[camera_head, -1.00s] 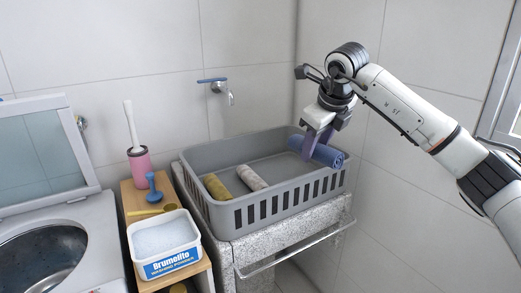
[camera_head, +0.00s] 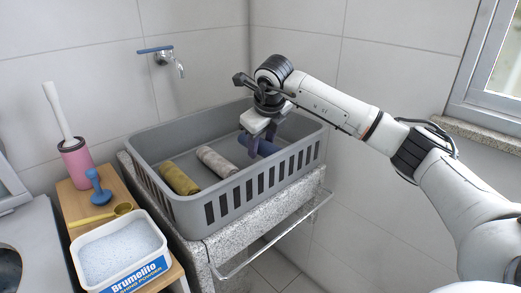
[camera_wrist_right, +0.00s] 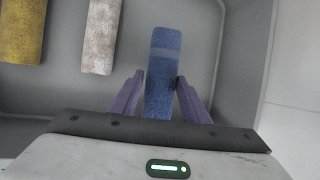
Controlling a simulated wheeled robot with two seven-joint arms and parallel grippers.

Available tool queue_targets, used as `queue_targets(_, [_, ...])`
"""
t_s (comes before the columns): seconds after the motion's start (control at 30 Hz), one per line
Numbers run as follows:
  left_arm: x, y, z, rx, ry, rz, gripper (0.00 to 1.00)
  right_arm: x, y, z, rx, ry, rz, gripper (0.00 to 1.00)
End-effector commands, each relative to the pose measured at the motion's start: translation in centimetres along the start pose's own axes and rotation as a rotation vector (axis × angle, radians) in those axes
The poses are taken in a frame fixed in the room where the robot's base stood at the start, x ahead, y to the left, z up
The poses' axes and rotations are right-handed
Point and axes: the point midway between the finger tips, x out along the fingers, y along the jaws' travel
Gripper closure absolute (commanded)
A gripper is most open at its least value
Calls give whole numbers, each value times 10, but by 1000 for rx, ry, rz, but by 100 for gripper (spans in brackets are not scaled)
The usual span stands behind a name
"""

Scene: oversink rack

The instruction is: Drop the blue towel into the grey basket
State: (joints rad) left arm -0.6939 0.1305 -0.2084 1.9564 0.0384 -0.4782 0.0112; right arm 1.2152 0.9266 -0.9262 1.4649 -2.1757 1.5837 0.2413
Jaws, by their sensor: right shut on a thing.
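The blue towel (camera_head: 264,147) is a rolled cylinder in the right part of the grey basket (camera_head: 262,190), beside the basket's far right corner. My right gripper (camera_head: 263,145) points down over it, with its purple fingers on either side of the roll. In the right wrist view the blue towel (camera_wrist_right: 163,72) lies between the two fingers of the right gripper (camera_wrist_right: 160,97), which is shut on it. I cannot tell whether the towel touches the basket floor. My left gripper is not in view.
A yellow rolled towel (camera_head: 179,178) and a beige one (camera_head: 217,161) lie in the basket, left of the blue one. The basket stands on a granite sink (camera_head: 240,243) with a front rail. A washing powder tub (camera_head: 122,250) and a pink brush holder (camera_head: 77,163) stand at left.

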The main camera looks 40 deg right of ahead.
Motion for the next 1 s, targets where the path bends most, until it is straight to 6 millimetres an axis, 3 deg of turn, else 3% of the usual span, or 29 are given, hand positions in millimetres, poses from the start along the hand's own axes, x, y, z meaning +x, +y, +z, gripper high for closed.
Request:
queue_targets(0.13, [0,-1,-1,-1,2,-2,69,19,5,-9,0,4,0,84])
queue_targets(0.87, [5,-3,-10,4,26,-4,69,30,8,-13,1,1,-1,84])
queue_targets(0.9, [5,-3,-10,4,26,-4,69,30,8,-13,0,1,0,57])
queue_targets(1.0, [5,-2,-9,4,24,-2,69,30,8,-13,0,1,0,40])
